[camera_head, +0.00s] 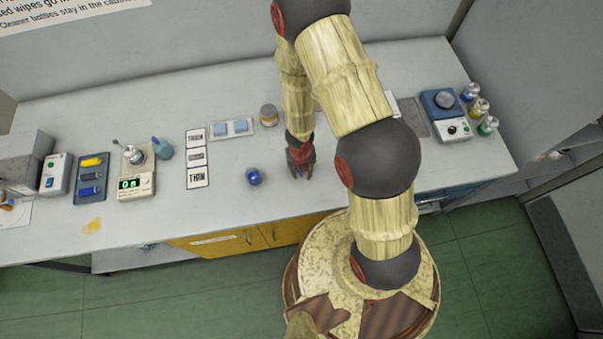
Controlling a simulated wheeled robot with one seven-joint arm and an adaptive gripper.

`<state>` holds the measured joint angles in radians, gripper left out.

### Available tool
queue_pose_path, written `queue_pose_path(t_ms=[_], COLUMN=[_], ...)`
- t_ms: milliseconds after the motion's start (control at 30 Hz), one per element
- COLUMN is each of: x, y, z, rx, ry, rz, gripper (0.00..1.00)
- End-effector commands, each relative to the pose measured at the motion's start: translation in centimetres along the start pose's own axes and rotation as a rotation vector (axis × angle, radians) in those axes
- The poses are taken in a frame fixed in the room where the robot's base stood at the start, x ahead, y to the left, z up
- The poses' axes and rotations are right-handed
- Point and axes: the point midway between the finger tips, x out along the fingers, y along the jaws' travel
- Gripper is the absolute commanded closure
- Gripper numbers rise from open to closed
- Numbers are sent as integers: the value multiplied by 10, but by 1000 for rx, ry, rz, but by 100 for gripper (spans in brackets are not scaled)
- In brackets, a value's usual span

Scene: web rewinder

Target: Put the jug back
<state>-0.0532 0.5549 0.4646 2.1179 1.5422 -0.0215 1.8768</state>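No jug can be made out for certain. A teal rounded vessel with a narrow top (164,148) stands upright on the grey counter, right of a scale; it may be the jug. A small dark blue round container (253,177) stands alone near the counter's middle. My gripper (301,172) points down over the counter, a short way right of the blue container and apart from it. No held object shows at its fingers. They are too small and dark to tell whether they are open or shut.
The scale (136,182), a tray of coloured pieces (91,177) and a yellow spill (93,226) are at left. A hotplate (444,112) and several small bottles (480,108) stand at right.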

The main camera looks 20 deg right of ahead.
Motion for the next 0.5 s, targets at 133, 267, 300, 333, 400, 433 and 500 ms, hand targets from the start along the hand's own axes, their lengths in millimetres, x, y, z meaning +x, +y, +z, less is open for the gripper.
queue_pose_path(t_ms=[133, 267, 300, 333, 400, 433, 500], x=[-35, -57, -63, -67, -75, -78, -83], y=[0, 0, 0, 0, 0, 0, 0], z=[0, 0, 0, 0, 0, 0, 0], rx=[2, 1, 1, 1, 1, 1, 2], ry=[0, 1, 1, 0, 1, 1, 1], rz=[0, 0, 0, 0, 0, 0, 0], gripper=[75, 75, 75, 75, 75, 75, 75])
